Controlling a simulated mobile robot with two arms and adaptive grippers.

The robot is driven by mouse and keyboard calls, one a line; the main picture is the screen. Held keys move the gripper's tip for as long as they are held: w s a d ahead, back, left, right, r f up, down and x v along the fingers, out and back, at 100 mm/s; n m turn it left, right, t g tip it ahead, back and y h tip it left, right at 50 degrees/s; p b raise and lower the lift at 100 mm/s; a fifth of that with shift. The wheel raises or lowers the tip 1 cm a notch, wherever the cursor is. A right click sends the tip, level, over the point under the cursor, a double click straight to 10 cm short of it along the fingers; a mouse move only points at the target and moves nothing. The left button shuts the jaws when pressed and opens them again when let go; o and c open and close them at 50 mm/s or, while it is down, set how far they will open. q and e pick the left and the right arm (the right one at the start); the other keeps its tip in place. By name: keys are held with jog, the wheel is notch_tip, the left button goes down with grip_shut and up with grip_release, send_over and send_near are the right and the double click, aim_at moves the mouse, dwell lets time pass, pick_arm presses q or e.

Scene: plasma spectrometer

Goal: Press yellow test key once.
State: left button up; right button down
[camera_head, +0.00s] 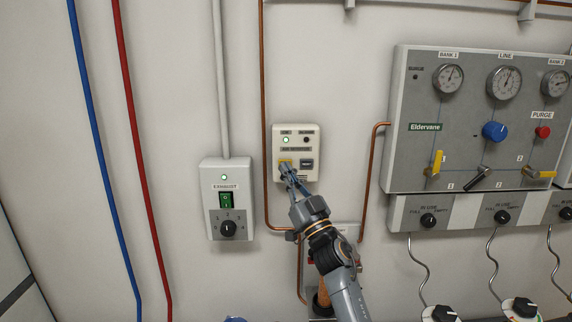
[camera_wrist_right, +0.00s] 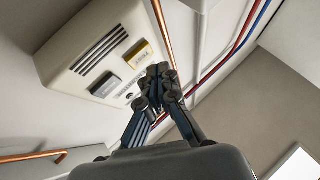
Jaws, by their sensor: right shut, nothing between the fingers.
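The yellow test key (camera_head: 285,161) is on the left of a small cream wall box (camera_head: 311,146), beside a dark grey key (camera_head: 307,164). In the right wrist view the yellow key (camera_wrist_right: 138,54) shows clearly next to the grey key (camera_wrist_right: 106,86). My right gripper (camera_head: 284,168) is shut and empty, its fingertips at the lower edge of the yellow key in the head view. In the right wrist view the fingertips (camera_wrist_right: 158,72) are just beside the key. I cannot tell whether they touch it. My left gripper is not in view.
An exhaust switch box (camera_head: 226,174) with a green rocker and a knob is on the wall to the left. A gas panel (camera_head: 457,120) with gauges and valve handles is to the right. Copper pipes (camera_head: 263,75) run close on both sides of the small box.

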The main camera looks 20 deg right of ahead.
jog(key=shift+w, duration=0.1)
dwell(0.5)
jog(key=shift+w+d+f, duration=0.1)
jog(key=shift+w+d, duration=0.05)
jog(key=shift+w, duration=0.3)
jog(key=shift+w+d+b, duration=0.1)
jog(key=shift+w+b, duration=0.2)
jog(key=shift+b, duration=0.15)
dwell(0.4)
jog(key=shift+s, duration=0.1)
jog(key=shift+s+p, duration=0.3)
jog(key=shift+p, duration=0.2)
jog(key=shift+s+a, duration=0.25)
jog(key=shift+s, duration=0.15)
